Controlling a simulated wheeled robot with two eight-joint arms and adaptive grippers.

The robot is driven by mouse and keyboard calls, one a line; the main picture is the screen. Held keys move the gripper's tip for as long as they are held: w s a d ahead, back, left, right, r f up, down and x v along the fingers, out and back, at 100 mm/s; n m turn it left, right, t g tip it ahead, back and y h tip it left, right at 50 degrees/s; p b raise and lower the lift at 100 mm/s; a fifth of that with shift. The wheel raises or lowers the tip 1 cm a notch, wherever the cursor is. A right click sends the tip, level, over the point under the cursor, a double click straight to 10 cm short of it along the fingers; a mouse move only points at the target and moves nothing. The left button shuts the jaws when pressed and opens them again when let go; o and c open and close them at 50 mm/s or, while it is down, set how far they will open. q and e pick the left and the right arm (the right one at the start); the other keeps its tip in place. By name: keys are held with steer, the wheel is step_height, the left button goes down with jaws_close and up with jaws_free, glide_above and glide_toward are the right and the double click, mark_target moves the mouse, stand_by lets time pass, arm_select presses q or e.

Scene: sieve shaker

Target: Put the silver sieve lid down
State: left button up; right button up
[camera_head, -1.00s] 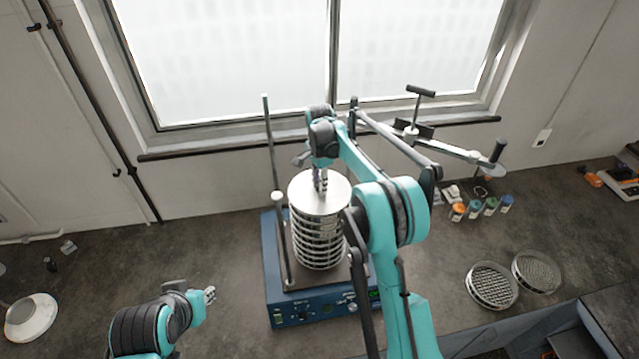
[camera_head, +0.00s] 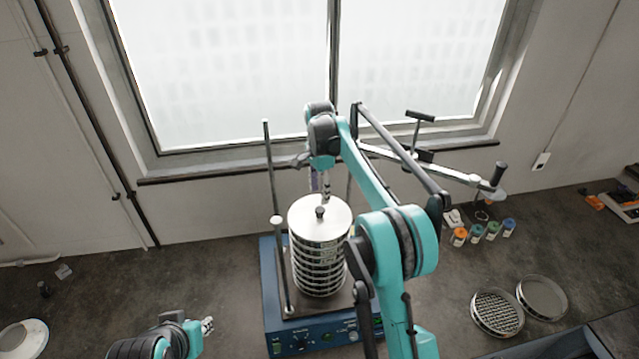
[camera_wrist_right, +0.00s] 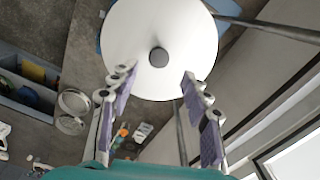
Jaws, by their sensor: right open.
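The silver sieve lid (camera_head: 306,222) is a round disc with a dark knob (camera_head: 319,212) at its centre. It lies flat on top of the silver sieve stack (camera_head: 319,268) on the blue shaker (camera_head: 307,338). The lid (camera_wrist_right: 137,62) and its knob (camera_wrist_right: 158,57) also show in the right wrist view. My right gripper (camera_head: 325,188) is just behind and above the lid; its fingers (camera_wrist_right: 155,88) are spread apart, with nothing between them, clear of the knob. My left gripper (camera_head: 208,325) is at the lower left, away from the stack, and too small to judge.
Two upright rods (camera_head: 273,180) flank the stack. Two loose sieves (camera_head: 497,313) lie on the bench at right, with several small coloured-cap bottles (camera_head: 475,233) behind them.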

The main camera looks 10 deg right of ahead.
steer(key=s+d+r+n+t, duration=0.1)
steer(key=s+r+n+t, duration=0.15)
steer(key=s+r, duration=0.6)
steer(key=s+d+r+n+t, duration=0.1)
steer(key=s+r+n, duration=0.3)
steer(key=s, duration=0.5)
steer(key=s+f+n+t, duration=0.2)
steer(key=s+f+n, duration=0.2)
steer(key=s, duration=0.5)
steer(key=s+d+f+n+t, duration=0.1)
steer(key=s+f+n, duration=0.3)
steer(key=s+f, duration=0.4)
steer(key=shift+s+d+f+t, duration=0.25)
steer(key=shift+s+t, duration=0.1)
steer(key=shift+s, duration=0.45)
step_height(320, 180, down, 34)
steer(key=b, duration=3.4)
steer(key=shift+f+b, duration=0.15)
steer(key=shift+b, duration=0.15)
